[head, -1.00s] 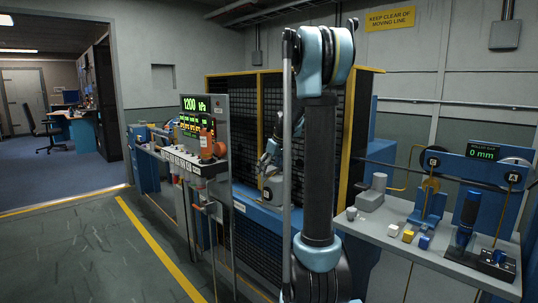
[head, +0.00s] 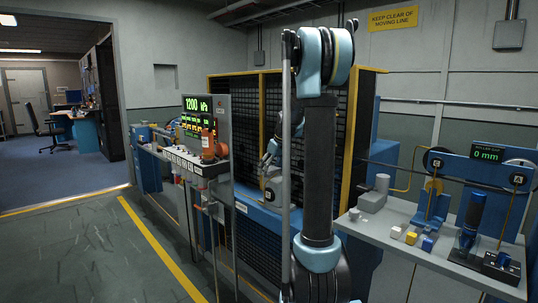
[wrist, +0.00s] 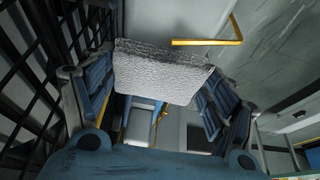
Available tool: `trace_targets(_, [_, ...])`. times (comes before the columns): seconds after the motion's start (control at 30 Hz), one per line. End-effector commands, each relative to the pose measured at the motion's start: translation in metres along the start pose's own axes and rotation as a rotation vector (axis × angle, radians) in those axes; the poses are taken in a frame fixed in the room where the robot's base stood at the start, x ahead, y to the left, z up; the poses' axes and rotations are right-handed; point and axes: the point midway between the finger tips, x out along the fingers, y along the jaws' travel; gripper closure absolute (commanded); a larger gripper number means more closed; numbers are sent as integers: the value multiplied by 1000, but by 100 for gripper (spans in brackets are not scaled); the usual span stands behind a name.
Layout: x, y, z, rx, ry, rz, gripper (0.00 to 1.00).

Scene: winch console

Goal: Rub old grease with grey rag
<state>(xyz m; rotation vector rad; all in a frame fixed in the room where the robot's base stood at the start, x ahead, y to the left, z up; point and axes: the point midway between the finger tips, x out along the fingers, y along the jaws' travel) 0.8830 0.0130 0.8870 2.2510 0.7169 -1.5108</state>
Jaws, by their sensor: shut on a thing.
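In the wrist view a grey, rough-textured rag (wrist: 160,72) sits between the two blue fingers of my gripper (wrist: 155,78). My gripper is shut on it, with the rag spanning the gap at the finger ends. The rag appears clear of any surface, though its far side is hidden. In the head view my own arm stands in front, and I cannot make out the gripper or rag there. I cannot identify old grease in either view.
A console (head: 207,125) with a green display stands left of my arm. Black mesh guard panels (head: 247,140) in a yellow frame stand behind. A grey bench (head: 455,262) with blue fixtures and small blocks is at right. A yellow bar (wrist: 205,42) shows near the rag. Floor at left is clear.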

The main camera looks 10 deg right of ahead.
Motion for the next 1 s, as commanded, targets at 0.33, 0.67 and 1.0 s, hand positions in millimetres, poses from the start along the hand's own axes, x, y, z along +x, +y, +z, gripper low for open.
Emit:
trace_targets(0.33, [-39,-10,-22,-12,0,-5,56])
trace_targets(0.67, [-65,-13,-35,-15,0,-7,56])
trace_targets(1.0, [-70,-13,-37,-15,0,-7,56])
